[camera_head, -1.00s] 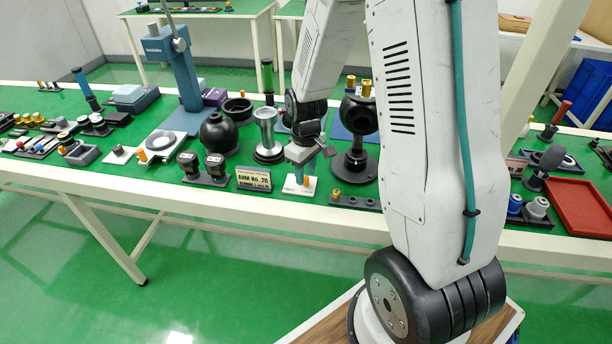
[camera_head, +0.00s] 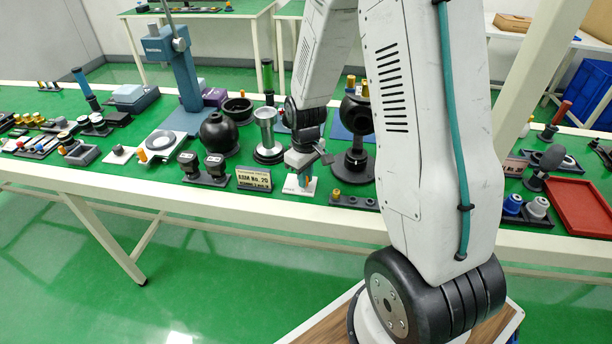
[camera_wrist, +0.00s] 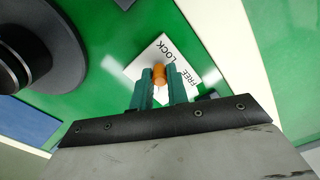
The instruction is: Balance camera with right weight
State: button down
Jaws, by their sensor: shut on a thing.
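My gripper (camera_wrist: 160,84) points down at the small white LOCK/FREE plate (camera_wrist: 148,57) in the wrist view. Its teal fingers are shut on an orange knob (camera_wrist: 159,74) standing on that plate. In the head view my gripper (camera_head: 302,180) is over the same white plate (camera_head: 291,187), near the table's front edge; the knob is mostly hidden there. To its right stands a dark gimbal-like device (camera_head: 357,125) with a black ball on a round base. Its base (camera_wrist: 35,45) fills the upper left of the wrist view. I cannot tell which object is the weight.
A sign (camera_head: 254,179) and a pair of black blocks (camera_head: 204,170) stand left of my gripper. A silver stand (camera_head: 267,140) is behind it. A low dark strip with holes (camera_head: 352,201) lies to the right. A red tray (camera_head: 580,207) is at far right.

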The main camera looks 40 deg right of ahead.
jog(key=m, duration=0.2)
jog(key=a+m, duration=0.1)
jog(key=m, duration=0.1)
jog(key=w+m, duration=0.1)
jog(key=m, duration=0.1)
jog(key=shift+a, duration=0.3)
jog(key=m, duration=0.2)
jog(key=w+m, duration=0.1)
jog(key=m, duration=0.2)
jog(key=shift+w+a+m, duration=0.25)
jog(key=shift+a+m, duration=0.05)
jog(key=shift+a, duration=0.05)
jog(key=c, duration=1.4)
grip_release()
jog(key=shift+o, duration=0.2)
notch_tip(320, 180, up, 8)
